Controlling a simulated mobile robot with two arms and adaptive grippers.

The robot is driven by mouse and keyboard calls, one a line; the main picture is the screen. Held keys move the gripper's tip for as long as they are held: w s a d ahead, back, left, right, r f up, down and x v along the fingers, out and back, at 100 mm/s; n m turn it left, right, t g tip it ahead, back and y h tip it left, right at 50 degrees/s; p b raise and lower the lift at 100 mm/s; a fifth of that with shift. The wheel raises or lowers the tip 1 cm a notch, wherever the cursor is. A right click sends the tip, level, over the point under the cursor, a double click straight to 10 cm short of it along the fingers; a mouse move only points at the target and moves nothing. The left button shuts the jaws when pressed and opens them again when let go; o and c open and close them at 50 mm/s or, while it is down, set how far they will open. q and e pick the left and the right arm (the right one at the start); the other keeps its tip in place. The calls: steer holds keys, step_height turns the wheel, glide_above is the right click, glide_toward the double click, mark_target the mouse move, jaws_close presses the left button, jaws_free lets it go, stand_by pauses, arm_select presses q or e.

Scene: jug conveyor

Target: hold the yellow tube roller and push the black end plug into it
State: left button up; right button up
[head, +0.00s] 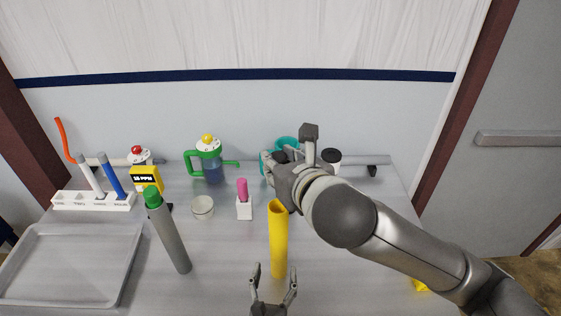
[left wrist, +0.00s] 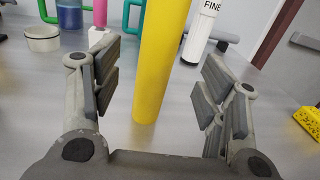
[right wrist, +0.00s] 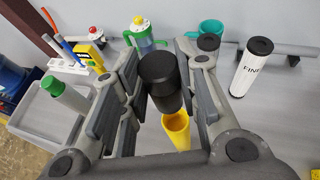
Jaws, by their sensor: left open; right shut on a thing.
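The yellow tube roller (head: 278,240) stands upright on the table with its open end up; it also shows in the left wrist view (left wrist: 155,60). My left gripper (head: 272,275) is open low at the tube's near side. In the left wrist view the tube stands between its spread fingers (left wrist: 155,90), apart from both. My right gripper (head: 285,172) is shut on the black end plug (right wrist: 160,78), above the tube. In the right wrist view the tube's open mouth (right wrist: 176,122) shows just below the plug, apart from it. The plug is hidden in the head view.
A grey tube with a green cap (head: 170,235) stands left of the yellow tube. A pink item in a white holder (head: 244,208), a white cup (head: 202,208) and a green-handled jug (head: 210,165) are behind. A teal mug (right wrist: 210,28) and a white "FINE" cylinder (right wrist: 252,68) stand further back. An empty tray (head: 70,265) lies left.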

mark_target(278, 256)
arm_select(q)
steer(key=w, duration=0.5)
steer(key=w+d, duration=0.1)
steer(key=w, duration=0.2)
steer(key=shift+w, duration=0.2)
jaws_close()
stand_by(0.5)
jaws_free()
stand_by(0.5)
jaws_close()
stand_by(0.3)
steer(key=shift+s+f, duration=0.1)
stand_by(0.5)
